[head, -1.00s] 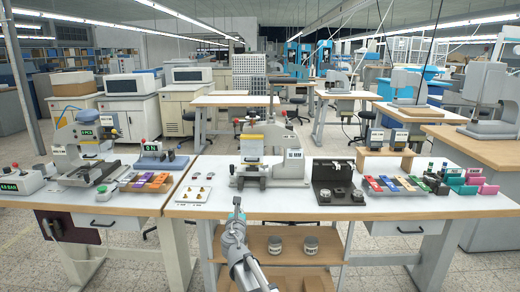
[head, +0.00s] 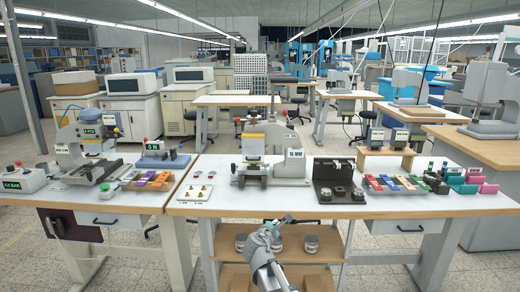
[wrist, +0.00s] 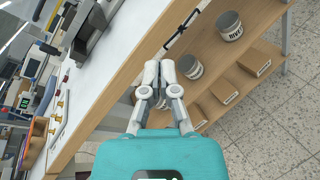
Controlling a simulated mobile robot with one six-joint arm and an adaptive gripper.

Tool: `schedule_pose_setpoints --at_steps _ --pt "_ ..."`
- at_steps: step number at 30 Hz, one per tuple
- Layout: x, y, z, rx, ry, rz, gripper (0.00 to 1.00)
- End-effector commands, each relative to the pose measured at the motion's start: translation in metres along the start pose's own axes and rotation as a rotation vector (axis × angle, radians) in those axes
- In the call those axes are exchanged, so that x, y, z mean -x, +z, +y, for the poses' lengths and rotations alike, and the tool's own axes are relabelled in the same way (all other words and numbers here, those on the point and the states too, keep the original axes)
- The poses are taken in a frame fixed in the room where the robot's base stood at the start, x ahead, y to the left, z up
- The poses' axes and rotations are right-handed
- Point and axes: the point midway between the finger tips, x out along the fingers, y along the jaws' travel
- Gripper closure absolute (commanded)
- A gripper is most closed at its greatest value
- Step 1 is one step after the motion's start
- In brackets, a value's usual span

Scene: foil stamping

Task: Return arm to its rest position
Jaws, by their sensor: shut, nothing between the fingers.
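My arm shows at the bottom centre of the head view, folded low in front of the table's (head: 225,206) front edge. My gripper (wrist: 159,66) is in the middle of the wrist view, its two pale fingers together with nothing between them. In the head view the gripper (head: 284,220) is small, beside the table's front edge. The wrist view shows it apart from the things on the table and in front of the open shelves below.
Tins (wrist: 230,26) and small boxes (wrist: 255,62) stand on wooden shelves (head: 315,245) under the table. A stamping press (head: 254,160), a dark fixture (head: 335,180) and a row of coloured pieces (head: 395,183) stand on top. Tiled floor lies in front.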

Motion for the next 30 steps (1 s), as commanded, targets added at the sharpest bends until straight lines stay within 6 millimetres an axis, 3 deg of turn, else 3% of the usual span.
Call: schedule_pose_setpoints --at_steps 1,6,15,21,30 --pt "0.001 0.006 -0.022 -0.095 -0.061 0.006 1.00" --pt "0.008 0.015 -0.092 -0.470 -0.306 0.021 1.00" --pt "0.050 0.007 -0.195 -1.076 -0.769 -0.024 1.00" --pt "0.091 -0.005 -0.238 -1.395 -1.081 -0.094 1.00" --pt "0.134 -0.017 -0.261 -1.630 -1.381 -0.183 1.00"
